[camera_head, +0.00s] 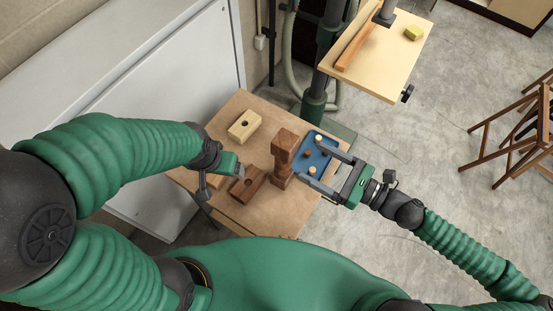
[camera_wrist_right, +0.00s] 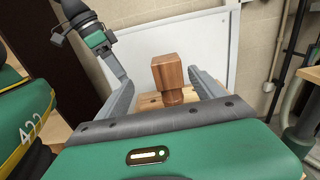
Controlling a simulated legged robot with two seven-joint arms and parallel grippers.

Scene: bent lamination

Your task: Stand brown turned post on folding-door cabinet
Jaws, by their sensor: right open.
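The brown turned post (camera_head: 284,155) stands upright on the small wooden table (camera_head: 222,118), with a square block at its top. My right gripper (camera_head: 309,161) is open, to the right of the post, its fingers pointing at it. In the right wrist view the post (camera_wrist_right: 168,75) shows between the spread fingers, beyond their tips and apart from them. My left gripper (camera_head: 226,172) hangs over the left part of the table, near a dark brown holed block (camera_head: 247,185); its jaw state is unclear. The pale grey cabinet (camera_head: 190,70) stands at the left, with a bare flat top.
A blue tray (camera_head: 328,142) with small knobs lies right behind the post, beside my right fingers. A pale holed block (camera_head: 244,125) lies at the table's back. A raised board (camera_head: 385,70) on a green column holds a wooden strip and a yellow-green piece. Stools (camera_head: 520,130) stand far right.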

